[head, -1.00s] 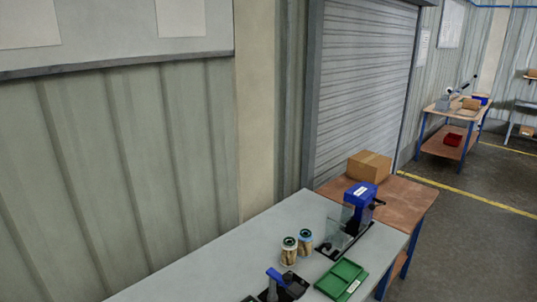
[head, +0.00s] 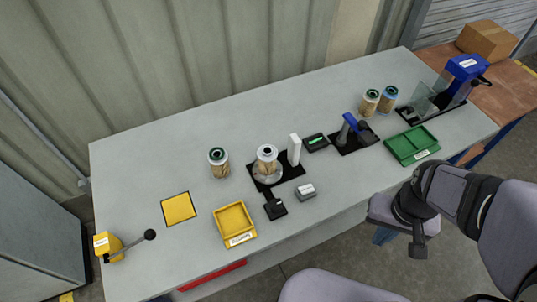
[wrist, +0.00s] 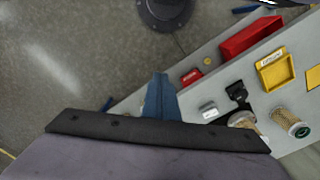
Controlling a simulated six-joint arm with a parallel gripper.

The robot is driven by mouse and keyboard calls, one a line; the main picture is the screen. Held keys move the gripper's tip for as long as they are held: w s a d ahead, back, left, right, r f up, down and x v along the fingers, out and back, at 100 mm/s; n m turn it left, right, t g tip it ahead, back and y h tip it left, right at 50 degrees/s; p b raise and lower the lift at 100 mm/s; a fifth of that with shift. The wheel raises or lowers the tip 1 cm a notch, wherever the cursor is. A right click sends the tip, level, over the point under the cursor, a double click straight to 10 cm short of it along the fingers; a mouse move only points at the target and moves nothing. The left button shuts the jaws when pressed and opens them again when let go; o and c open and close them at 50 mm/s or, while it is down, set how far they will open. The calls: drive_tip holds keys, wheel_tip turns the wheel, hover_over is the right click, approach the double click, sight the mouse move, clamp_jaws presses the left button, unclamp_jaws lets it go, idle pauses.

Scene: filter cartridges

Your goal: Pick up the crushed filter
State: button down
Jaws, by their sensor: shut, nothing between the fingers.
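Several pleated filter cartridges stand upright on the grey bench. One green-capped cartridge (head: 218,163) is left of centre. A pale-capped cartridge (head: 267,158) stands on a round plate of a black fixture. A green-topped cartridge (head: 369,103) and a blue-topped cartridge (head: 388,99) stand side by side at the back right. I cannot tell which is crushed. My gripper (head: 418,248) is shut and empty, off the bench's front edge at the right, apart from all cartridges. The wrist view shows a green-topped cartridge (wrist: 291,122) at lower right.
A yellow tray (head: 235,222) is at the front and a green divided tray (head: 412,145) at the right. A yellow square (head: 178,209) and a yellow lever device (head: 112,246) are left. A blue-headed press (head: 466,70) stands far right. The back left bench is clear.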

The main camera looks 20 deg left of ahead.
drive_tip(key=c, duration=2.4)
unclamp_jaws()
drive_tip(key=shift+c, duration=0.2)
drive_tip(key=o, duration=1.6)
drive_tip(key=shift+o, duration=0.2)
